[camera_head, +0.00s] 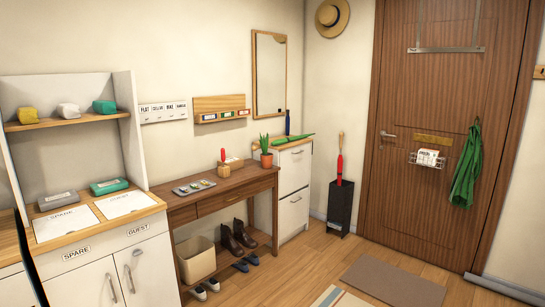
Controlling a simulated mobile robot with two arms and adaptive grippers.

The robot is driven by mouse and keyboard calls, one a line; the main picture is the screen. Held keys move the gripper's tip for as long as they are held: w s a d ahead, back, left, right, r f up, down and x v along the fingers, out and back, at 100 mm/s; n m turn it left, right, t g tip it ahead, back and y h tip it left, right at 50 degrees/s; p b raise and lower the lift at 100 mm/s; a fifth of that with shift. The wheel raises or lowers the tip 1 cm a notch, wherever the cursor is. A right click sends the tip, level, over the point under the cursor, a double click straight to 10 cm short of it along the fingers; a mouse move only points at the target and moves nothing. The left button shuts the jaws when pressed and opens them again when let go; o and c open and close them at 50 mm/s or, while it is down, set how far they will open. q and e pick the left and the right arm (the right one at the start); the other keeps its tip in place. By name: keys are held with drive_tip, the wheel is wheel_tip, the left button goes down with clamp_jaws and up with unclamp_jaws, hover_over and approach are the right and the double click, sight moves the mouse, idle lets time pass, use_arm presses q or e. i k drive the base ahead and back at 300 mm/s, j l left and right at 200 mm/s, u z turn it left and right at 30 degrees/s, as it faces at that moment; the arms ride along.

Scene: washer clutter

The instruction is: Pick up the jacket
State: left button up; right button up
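A green garment (466,168), which looks like the jacket, hangs on the right side of the brown door (432,110). It hangs in folds from a point near its top. Nothing touches it except the door and whatever holds it up. Neither of my grippers shows in the head view, so their state is hidden.
A wire basket with papers (428,158) hangs on the door left of the garment. A dark umbrella stand (341,206), a white cabinet (293,192) and a wooden console table (222,190) line the wall. A grey doormat (395,281) lies on open floor before the door.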

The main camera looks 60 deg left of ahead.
sight(468, 169)
drive_tip(key=i+j+u, duration=1.1)
drive_tip(key=u, duration=0.15)
drive_tip(key=i+j, duration=0.2)
drive_tip(key=i, duration=0.6)
drive_tip(key=i+j+u, duration=0.15)
drive_tip(key=i, duration=0.6)
drive_tip(key=i+j, duration=0.15)
drive_tip(key=i, duration=0.65)
drive_tip(key=z, duration=1.65)
drive_tip(key=i+l, duration=0.15)
drive_tip(key=i, duration=0.25)
drive_tip(key=i+l, duration=0.2)
drive_tip(key=i, duration=0.2)
drive_tip(key=i+l+u, duration=0.1)
drive_tip(key=i, duration=0.3)
